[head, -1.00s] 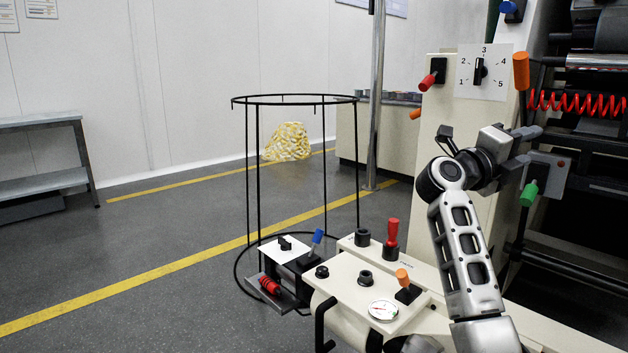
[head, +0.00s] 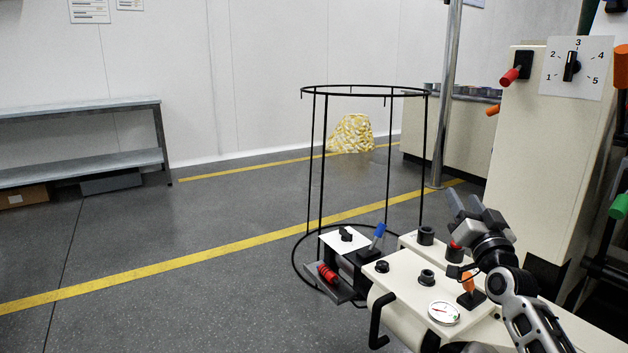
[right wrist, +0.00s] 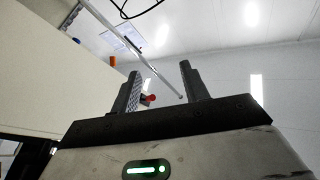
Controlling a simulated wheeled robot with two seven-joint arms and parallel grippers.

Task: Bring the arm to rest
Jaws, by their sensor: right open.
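My right gripper (head: 466,206) shows in the head view at the lower right, above the cream machine panel. Its fingers point up and to the left. It stands in front of the red-handled lever, whose red top shows just beside it. In the right wrist view my right gripper (right wrist: 159,84) has its two fingers apart, with nothing between them but wall and a pole behind. My left gripper is not in the head view.
A dial plate (head: 590,66) is at right. Open floor lies left.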

